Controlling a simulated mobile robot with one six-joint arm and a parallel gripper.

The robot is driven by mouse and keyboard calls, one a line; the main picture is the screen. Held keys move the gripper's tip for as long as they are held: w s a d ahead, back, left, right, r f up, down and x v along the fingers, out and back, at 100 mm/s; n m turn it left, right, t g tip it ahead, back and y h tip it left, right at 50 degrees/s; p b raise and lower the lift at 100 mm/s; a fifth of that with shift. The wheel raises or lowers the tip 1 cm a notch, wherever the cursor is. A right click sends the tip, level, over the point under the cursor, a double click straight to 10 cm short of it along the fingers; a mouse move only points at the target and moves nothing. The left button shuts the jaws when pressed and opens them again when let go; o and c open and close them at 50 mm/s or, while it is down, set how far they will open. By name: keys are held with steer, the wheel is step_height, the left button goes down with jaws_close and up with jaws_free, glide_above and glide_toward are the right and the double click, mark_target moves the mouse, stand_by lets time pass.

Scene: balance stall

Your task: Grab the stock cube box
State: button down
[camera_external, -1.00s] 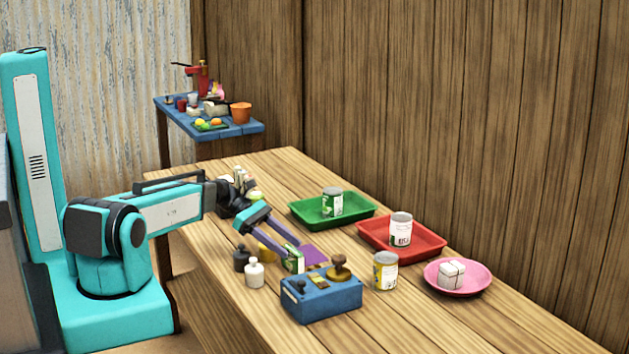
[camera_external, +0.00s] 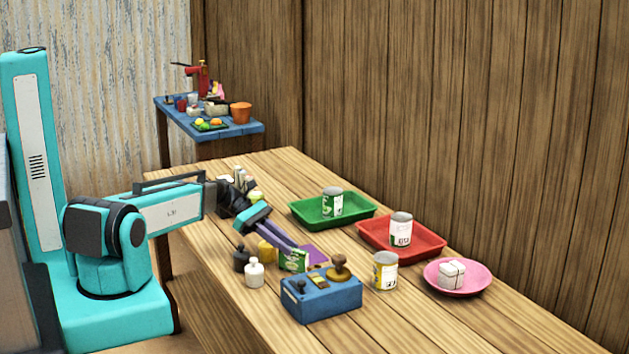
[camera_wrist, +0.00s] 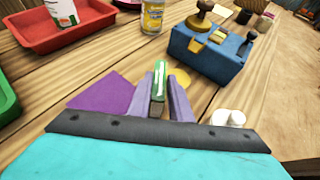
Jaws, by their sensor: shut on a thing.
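The stock cube box (camera_external: 295,260) is a small green box with a pale label, upright at the near side of the wooden table. In the wrist view the box (camera_wrist: 160,80) shows edge-on between two purple fingers. My gripper (camera_wrist: 161,96) is shut on it, one finger on each side. In the external view my gripper (camera_external: 285,248) reaches down to the box from the upper left. I cannot tell whether the box is clear of the table.
A blue box with a stamp (camera_external: 322,299) stands close in front. Two small bottles (camera_external: 254,274) and a yellow item (camera_external: 266,251) are to the left. A purple sheet (camera_wrist: 100,92) lies beside the fingers. A yellow can (camera_external: 385,270), red tray (camera_external: 431,247) and green tray (camera_external: 300,211) lie beyond.

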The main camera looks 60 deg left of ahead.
steer(key=shift+r, duration=0.1)
step_height(320, 180, up, 10)
steer(key=b, duration=0.2)
stand_by(0.8)
